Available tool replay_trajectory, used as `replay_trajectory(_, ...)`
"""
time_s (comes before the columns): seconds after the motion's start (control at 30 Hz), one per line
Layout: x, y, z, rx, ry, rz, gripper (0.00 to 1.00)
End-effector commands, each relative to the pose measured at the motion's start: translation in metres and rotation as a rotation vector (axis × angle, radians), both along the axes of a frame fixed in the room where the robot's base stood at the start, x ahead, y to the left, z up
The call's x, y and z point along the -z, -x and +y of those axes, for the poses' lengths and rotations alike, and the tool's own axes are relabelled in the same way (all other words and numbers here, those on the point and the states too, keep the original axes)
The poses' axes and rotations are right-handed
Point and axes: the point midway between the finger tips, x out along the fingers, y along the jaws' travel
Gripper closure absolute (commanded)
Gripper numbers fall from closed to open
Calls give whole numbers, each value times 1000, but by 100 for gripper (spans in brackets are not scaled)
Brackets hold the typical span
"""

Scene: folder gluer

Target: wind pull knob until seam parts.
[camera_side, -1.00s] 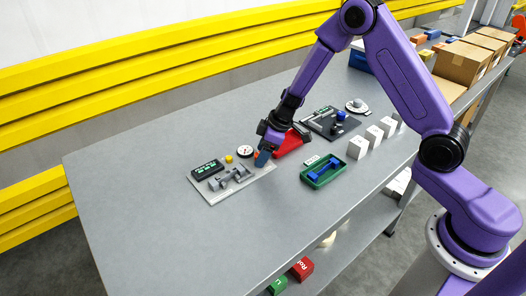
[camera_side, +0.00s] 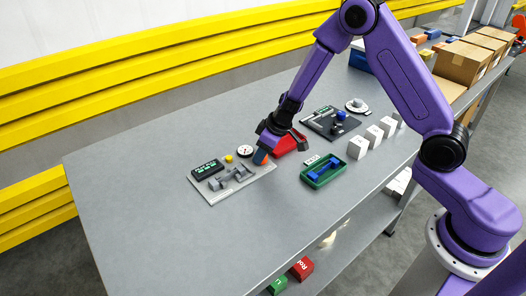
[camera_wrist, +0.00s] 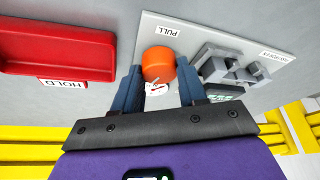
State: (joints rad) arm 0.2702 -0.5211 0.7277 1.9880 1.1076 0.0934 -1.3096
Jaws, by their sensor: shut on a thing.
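The orange pull knob (camera_wrist: 157,65) stands on the light grey plate (camera_wrist: 205,30), beside a label reading PULL. In the wrist view my gripper (camera_wrist: 160,82) has its blue fingers on either side of the knob, shut on it. In the side view my gripper (camera_side: 262,158) is at the plate's right end, and a bit of orange shows by the fingers. Grey clamp-like parts (camera_side: 232,179) sit on the plate beside the knob; I cannot make out a seam there. A round white dial (camera_side: 245,151) stands at the plate's back edge, its reading too small to tell.
A black display box (camera_side: 207,169) with green digits and a yellow button (camera_side: 228,158) are at the plate's left. A red tray (camera_wrist: 55,45) labelled HOLD lies close to my gripper. A green tray (camera_side: 309,182), white blocks (camera_side: 357,148) and a dark fixture (camera_side: 318,124) stand rightward.

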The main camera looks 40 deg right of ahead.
Motion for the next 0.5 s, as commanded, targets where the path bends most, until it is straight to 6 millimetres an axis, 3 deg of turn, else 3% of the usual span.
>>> replay_trajectory(0.5, -1, 0, 2, 198, 0, -1, 89)
